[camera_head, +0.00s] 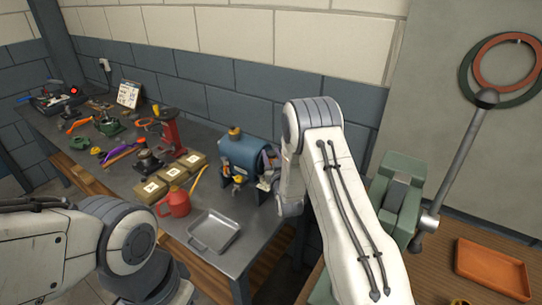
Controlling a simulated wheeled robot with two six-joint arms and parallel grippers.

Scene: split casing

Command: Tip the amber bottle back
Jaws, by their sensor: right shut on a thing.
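My right arm reaches over the bench from the lower right, and its gripper (266,168) is at the right end of a blue tank (238,155). The gripper is shut, but its fingertips are small and partly hidden by my wrist. A small amber-yellow thing (238,179) shows low in front of the tank, near the fingers. It is too small to tell its shape or tilt, and no amber bottle can be made out clearly. My left arm is at the lower left, with its gripper out of view.
The grey bench (183,222) holds a red can (174,203), an empty metal tray (214,232), several tan boxes (171,174) and a red press (170,128). Tools crowd its far left. A green machine (398,190) and an orange tray (491,268) are at the right.

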